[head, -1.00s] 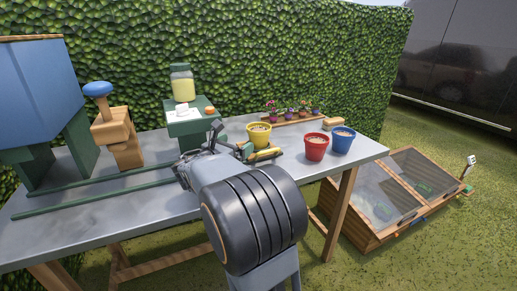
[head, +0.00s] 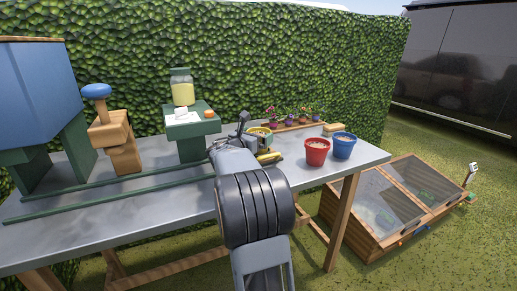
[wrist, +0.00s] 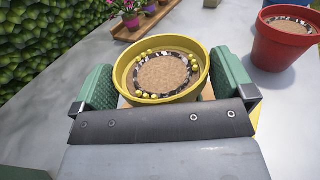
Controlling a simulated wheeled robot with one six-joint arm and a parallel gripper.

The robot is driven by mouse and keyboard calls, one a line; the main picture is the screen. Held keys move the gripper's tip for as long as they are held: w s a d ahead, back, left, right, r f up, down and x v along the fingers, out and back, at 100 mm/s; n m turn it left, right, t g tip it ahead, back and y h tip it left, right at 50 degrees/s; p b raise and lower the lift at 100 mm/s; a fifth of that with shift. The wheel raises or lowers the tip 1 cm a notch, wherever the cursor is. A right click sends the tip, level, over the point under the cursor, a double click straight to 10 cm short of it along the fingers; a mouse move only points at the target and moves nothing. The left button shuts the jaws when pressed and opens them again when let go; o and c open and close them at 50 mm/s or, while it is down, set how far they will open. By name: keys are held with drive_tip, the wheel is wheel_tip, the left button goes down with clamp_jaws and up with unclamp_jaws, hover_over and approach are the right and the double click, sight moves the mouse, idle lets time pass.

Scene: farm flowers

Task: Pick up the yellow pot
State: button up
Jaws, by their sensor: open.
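The yellow pot (wrist: 126,68) stands upright on the table in the wrist view, with brown soil and small yellow balls around the inside of its rim. My gripper (wrist: 160,88) is open, with one green finger on each side of the pot. A small gap shows by the right finger; whether the left finger touches the pot I cannot tell. In the head view the yellow pot (head: 259,131) is mostly hidden behind my arm and gripper (head: 255,137). The pot's base is hidden in both views.
A red pot (head: 317,152) and a blue pot (head: 342,146) stand to the right on the grey table (head: 110,225). A wooden tray of flowers (head: 297,124) lies behind. A green stand (head: 192,140) with a jar is to the left.

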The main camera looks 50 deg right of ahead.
drive_tip(key=shift+d, duration=0.4)
drive_tip(key=c, duration=0.7)
drive_tip(key=shift+r, duration=0.1)
drive_tip(key=shift+c, duration=0.8)
drive_tip(key=shift+r, duration=0.1)
